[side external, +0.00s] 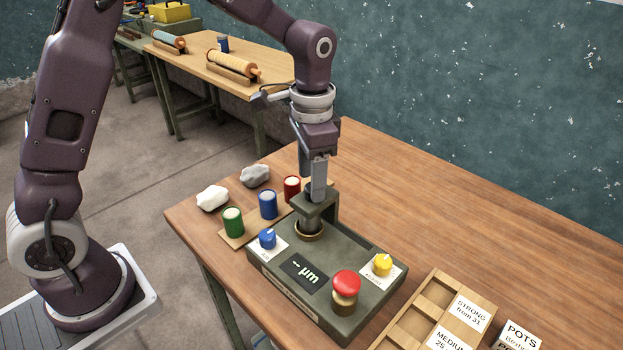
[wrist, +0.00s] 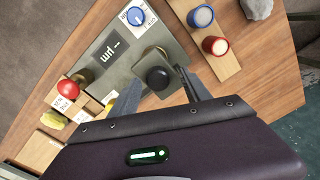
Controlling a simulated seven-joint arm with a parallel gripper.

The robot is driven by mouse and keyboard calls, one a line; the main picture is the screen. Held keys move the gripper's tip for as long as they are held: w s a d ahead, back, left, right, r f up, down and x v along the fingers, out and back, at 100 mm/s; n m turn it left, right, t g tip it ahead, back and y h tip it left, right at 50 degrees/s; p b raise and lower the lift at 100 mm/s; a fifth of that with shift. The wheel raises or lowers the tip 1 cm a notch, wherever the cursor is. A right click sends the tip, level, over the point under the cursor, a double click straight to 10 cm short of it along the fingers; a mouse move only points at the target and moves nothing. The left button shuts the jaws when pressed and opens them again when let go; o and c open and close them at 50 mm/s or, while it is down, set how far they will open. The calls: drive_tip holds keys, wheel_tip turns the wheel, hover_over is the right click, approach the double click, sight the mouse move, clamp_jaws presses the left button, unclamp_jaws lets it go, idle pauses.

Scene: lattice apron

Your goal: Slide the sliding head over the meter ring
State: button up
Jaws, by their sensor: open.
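The sliding head (side external: 316,207) is a grey-green bracket at the back of the metering box (side external: 263,262). In the wrist view it shows from above with a round black knob (wrist: 158,77). A brass-coloured ring (side external: 309,237), apparently the meter ring, sits on the box under or just in front of the head; I cannot tell how well they line up. My gripper (side external: 318,195) points down at the head. In the wrist view its open fingers (wrist: 157,88) stand on either side of the knob, and I cannot see contact.
Green (side external: 232,222), blue (side external: 268,206) and red (side external: 292,188) pots stand behind. A labelled wooden tray (side external: 434,308) lies right. The table's back right is clear.

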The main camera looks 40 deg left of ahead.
wheel_tip(320, 180, up, 5)
drive_tip(key=shift+r, duration=0.5)
drive_tip(key=shift+s+r, duration=0.25)
drive_tip(key=s+a+r+n+t, duration=0.1)
drive_tip(key=s+r+n+t, duration=0.1)
drive_tip(key=s, duration=0.9)
drive_tip(key=s+a+r+n+t, duration=0.2)
drive_tip(key=s+r+n+t, duration=0.1)
drive_tip(key=s, duration=0.9)
drive_tip(key=shift+s+a+r+t, duration=0.2)
drive_tip(key=shift+s+r+t, duration=0.05)
drive_tip(key=shift+r+t, duration=0.05)
